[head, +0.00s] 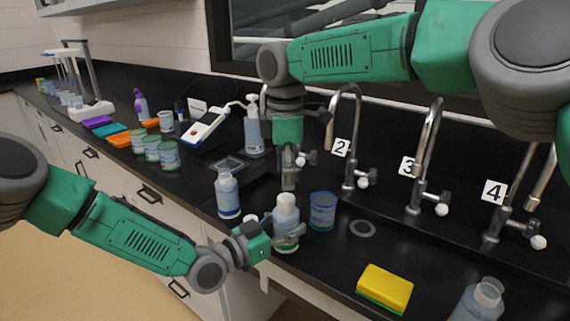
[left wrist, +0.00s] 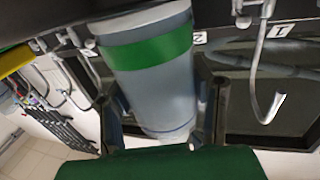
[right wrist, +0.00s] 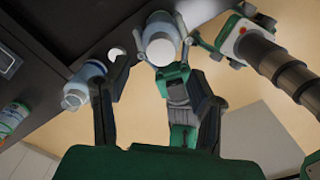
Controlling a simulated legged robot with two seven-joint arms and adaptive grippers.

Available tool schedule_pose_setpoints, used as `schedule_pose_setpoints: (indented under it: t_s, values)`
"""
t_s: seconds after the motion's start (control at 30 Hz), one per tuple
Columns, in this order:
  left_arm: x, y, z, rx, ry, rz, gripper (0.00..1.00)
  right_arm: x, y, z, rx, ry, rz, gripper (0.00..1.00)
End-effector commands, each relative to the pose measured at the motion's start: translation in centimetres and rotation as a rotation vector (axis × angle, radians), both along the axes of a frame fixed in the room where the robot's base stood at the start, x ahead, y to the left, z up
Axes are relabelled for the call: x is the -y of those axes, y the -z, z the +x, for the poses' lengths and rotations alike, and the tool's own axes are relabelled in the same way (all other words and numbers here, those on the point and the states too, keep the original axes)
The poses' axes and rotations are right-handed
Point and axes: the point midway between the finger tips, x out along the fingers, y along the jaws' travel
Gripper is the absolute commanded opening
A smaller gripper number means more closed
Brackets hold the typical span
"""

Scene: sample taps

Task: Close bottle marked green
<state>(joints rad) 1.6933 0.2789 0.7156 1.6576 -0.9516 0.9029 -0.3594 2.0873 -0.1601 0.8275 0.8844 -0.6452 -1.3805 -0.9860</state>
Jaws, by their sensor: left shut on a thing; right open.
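The bottle with a green band (left wrist: 150,50) stands between my left gripper's fingers (left wrist: 160,112) and fills most of the left wrist view. In the head view this bottle (head: 286,215) is upright near the counter's front edge. My left gripper (head: 285,240) is shut around its lower body. My right gripper (head: 289,182) is open, pointing down just above the bottle's top. The right wrist view shows the bottle's round white top (right wrist: 161,51) between the open fingers; I cannot tell whether it is a cap. A small white round piece (right wrist: 115,54) lies beside it, possibly a loose cap.
Another bottle (head: 228,194) stands close behind to the left. Numbered taps (head: 351,150) line the back.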

Motion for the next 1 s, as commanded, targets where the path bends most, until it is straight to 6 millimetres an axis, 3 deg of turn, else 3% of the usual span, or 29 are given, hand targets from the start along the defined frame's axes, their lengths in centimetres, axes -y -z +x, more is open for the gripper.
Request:
schedule_pose_setpoints:
  t_s: [0.33, 0.77, 0.8, 0.93, 1.0]
  values:
    - [0.0, 0.0, 0.0, -0.001, 0.000, 0.000, 0.00, 0.0, 5.1, -0.1, -0.001, 0.001, 0.000, 0.50]
    - [0.0, 0.0, 0.0, -0.001, 0.000, 0.000, 0.00, 0.0, 6.2, 0.0, 0.001, 0.001, 0.001, 0.50]
    - [0.0, 0.0, 0.0, -0.001, 0.000, 0.000, 0.00, 0.0, 6.1, 0.0, 0.001, 0.001, 0.001, 0.43]
    - [0.0, 0.0, 0.0, -0.001, 0.001, 0.001, 0.00, 0.0, 6.1, 0.0, 0.001, 0.001, 0.000, 0.00]
    - [0.0, 0.0, -0.1, -0.001, 0.001, 0.001, 0.00, 0.0, 6.1, 0.0, 0.002, 0.001, 0.000, 0.00]
